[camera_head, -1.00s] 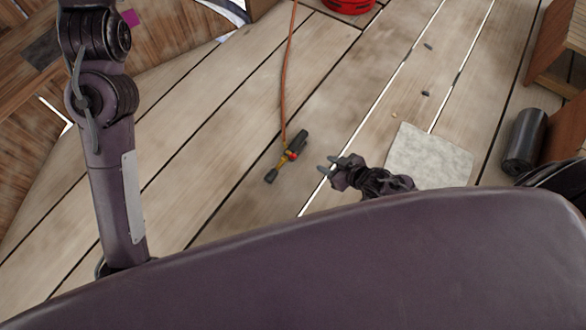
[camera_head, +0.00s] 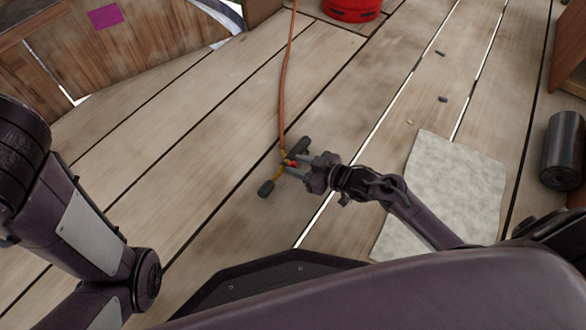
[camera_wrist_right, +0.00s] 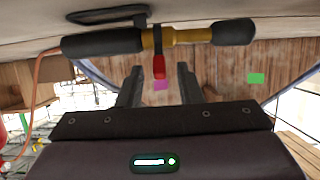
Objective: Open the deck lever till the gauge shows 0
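The tool on the deck has dark ends and a brass middle (camera_head: 279,173), with a red lever (camera_wrist_right: 159,67) on it. It lies on the planks at the end of an orange hose, and also shows in the right wrist view (camera_wrist_right: 158,37). My right gripper (camera_head: 292,165) is at the brass part. In the right wrist view my right gripper (camera_wrist_right: 159,84) is open, with the red lever between its fingers and a gap on both sides. My left gripper is out of view; only my left arm shows. I see no readable gauge.
A pale mat (camera_head: 450,185) lies under my right arm and a black roll (camera_head: 563,150) is at the right. Small dark bits lie on the planks. The deck left of the tool is clear.

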